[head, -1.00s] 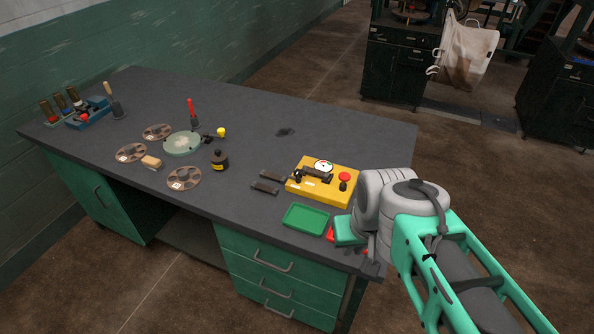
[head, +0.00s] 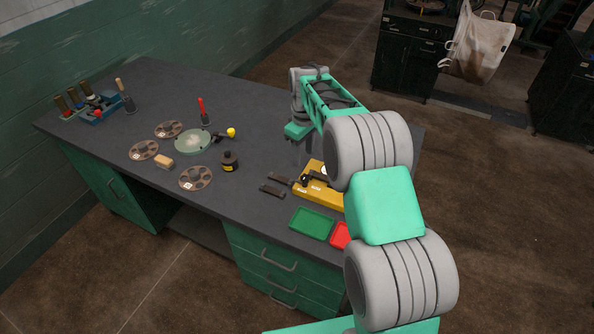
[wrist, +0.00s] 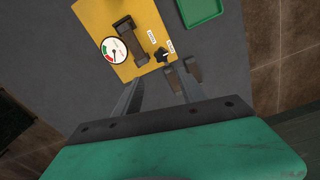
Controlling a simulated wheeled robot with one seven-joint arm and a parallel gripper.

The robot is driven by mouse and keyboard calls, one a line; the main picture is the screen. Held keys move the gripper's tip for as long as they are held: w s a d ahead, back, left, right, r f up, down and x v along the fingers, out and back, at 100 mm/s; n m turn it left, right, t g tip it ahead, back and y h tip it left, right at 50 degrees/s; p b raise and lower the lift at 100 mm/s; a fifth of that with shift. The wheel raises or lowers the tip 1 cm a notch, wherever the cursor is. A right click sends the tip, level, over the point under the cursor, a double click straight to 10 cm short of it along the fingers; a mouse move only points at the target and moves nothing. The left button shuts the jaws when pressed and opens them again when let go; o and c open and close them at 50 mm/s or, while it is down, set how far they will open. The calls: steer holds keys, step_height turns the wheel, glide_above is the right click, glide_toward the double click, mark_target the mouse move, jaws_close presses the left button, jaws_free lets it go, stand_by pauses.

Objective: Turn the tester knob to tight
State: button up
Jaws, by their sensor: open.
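The tester is a yellow box (head: 318,196) on the bench, partly hidden by my arm in the head view. The wrist view shows its yellow top (wrist: 97,17), a round white gauge (wrist: 115,50) with red and green parts, and a dark clamp bar (wrist: 127,35). A black star-shaped knob (wrist: 161,55) sits near the tester's edge beside two small white labels. My gripper (wrist: 160,86) is open and empty. Its fingers point toward the knob side of the tester, apart from the knob.
Two dark bars (head: 281,180) (head: 272,191) lie beside the tester. A green tray (head: 311,223) and a red tray (head: 340,236) lie near the front edge. Discs, a black bottle (head: 229,161) and a red-handled tool (head: 204,112) stand to the left. The back middle is clear.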

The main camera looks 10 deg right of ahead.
mark_target(305, 176)
steer(key=shift+s+d+f+n, duration=0.1)
steer(key=shift+s+f+n, duration=0.25)
steer(key=shift+s+n, duration=0.4)
steer(key=shift+d+r+n, duration=0.1)
steer(key=shift+d+n, duration=0.05)
steer(key=shift+n, duration=0.2)
steer(key=shift+d+f, duration=0.15)
steer(key=shift+f, duration=0.1)
step_height(305, 176, down, 7)
steer(key=shift+w+f+p, duration=0.1)
steer(key=shift+f+p, duration=0.1)
steer(key=shift+p, duration=0.8)
steer(key=shift+c, duration=0.2)
jaws_close()
